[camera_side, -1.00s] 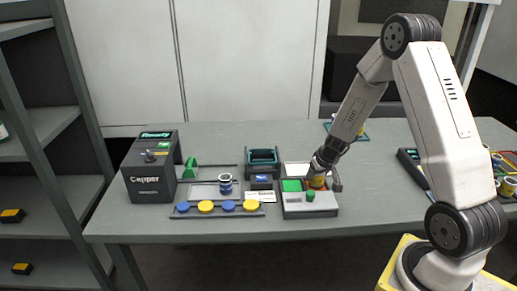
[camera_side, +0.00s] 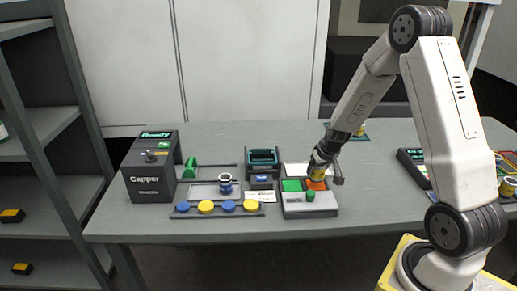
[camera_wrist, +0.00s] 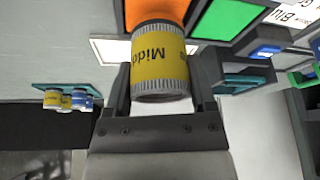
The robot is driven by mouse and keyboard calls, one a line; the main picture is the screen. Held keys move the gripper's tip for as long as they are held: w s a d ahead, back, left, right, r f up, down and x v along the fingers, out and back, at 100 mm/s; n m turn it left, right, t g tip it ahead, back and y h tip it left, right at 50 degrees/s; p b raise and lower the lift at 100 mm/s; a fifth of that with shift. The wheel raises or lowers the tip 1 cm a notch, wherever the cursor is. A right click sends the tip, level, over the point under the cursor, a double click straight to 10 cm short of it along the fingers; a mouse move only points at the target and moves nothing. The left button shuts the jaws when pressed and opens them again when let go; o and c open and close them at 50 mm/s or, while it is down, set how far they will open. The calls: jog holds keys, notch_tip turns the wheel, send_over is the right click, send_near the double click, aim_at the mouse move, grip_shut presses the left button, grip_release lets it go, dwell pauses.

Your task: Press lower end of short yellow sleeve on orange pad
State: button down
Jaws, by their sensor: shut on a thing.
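My gripper (camera_side: 319,170) is shut on a short yellow sleeve (camera_side: 318,173) above the right part of the grey pad unit. In the wrist view the sleeve (camera_wrist: 160,65) sits between my two fingers (camera_wrist: 161,95), with grey ribbed ends and the letters "Midd" on its yellow band. The orange pad (camera_side: 316,185) lies just under the sleeve's lower end, and a gap seems to show between them. In the wrist view the orange pad (camera_wrist: 155,10) shows past the sleeve's far end, partly hidden by it.
A green pad (camera_side: 292,186) and green knob (camera_side: 310,196) are on the same unit (camera_side: 308,209). Left are a teal holder (camera_side: 262,157), a blue-banded sleeve (camera_side: 225,187), a row of blue and yellow caps (camera_side: 206,207) and the Capper machine (camera_side: 150,175). More sleeves (camera_wrist: 68,100) stand behind.

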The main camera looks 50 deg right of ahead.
jog(key=shift+r, duration=1.8)
